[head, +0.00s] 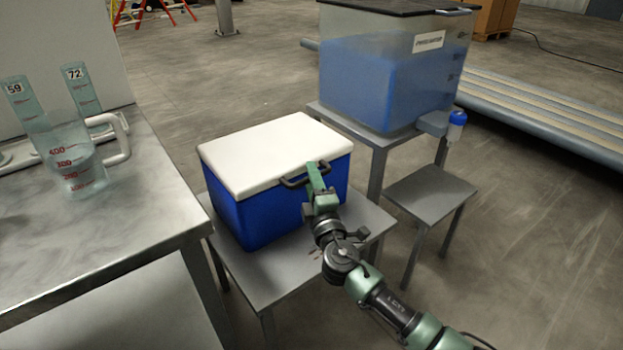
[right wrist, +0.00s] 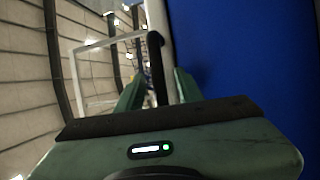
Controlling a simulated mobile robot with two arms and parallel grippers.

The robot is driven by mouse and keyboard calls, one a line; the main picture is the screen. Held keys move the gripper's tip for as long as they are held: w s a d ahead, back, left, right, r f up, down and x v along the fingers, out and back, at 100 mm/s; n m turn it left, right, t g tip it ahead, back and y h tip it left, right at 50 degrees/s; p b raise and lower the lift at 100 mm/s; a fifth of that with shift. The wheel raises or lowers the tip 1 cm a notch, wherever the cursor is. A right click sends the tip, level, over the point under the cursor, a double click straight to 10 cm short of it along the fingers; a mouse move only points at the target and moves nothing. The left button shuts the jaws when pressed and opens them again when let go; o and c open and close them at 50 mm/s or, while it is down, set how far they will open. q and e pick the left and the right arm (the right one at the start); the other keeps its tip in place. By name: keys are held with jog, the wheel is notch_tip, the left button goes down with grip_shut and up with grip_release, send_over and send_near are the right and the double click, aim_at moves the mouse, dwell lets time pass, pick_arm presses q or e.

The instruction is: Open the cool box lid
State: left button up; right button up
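The cool box has a blue body (head: 262,215) and a white lid (head: 270,150). It stands on a low grey table, and its lid lies flat and closed. A dark handle (head: 292,183) is at the lid's front edge, and the bar also shows in the right wrist view (right wrist: 157,65). My right gripper (head: 315,175) is at the right part of this handle. In the right wrist view its green fingers (right wrist: 159,88) are apart, one on each side of the dark bar, with narrow gaps seeming to show. The box's blue wall fills the right of that view. My left gripper is out of view.
Behind the box, a tank of blue liquid (head: 370,80) stands on a stand. A low grey stool (head: 430,190) is at the right.

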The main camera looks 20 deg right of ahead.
grip_shut()
dwell(1.4)
